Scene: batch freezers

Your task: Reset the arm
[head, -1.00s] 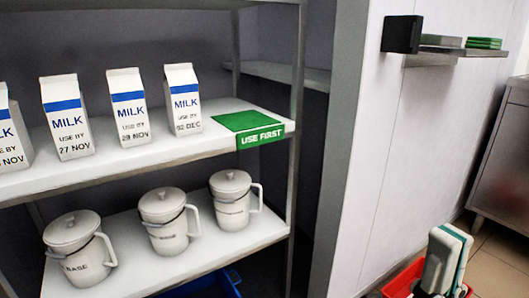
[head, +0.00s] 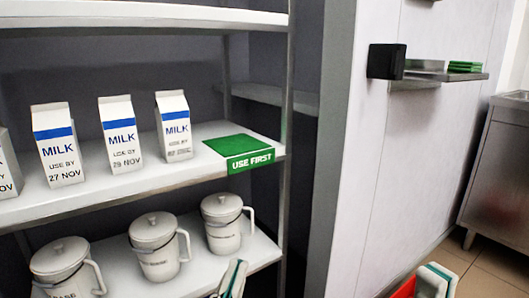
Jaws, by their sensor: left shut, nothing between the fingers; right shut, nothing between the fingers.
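My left gripper (head: 231,279) shows at the bottom middle of the head view, shut and empty, in front of the lower shelf. My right gripper (head: 436,281) is at the bottom right edge, shut and empty, over a red container (head: 404,289). Both are partly cut off by the picture's lower edge. Neither appears to hold anything.
A rack's middle shelf (head: 110,190) carries several milk cartons (head: 121,135) and a green "USE FIRST" mat (head: 238,146) with nothing on it. Lidded jugs (head: 155,248) stand on the lower shelf. A wall shelf (head: 440,76) is at the right.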

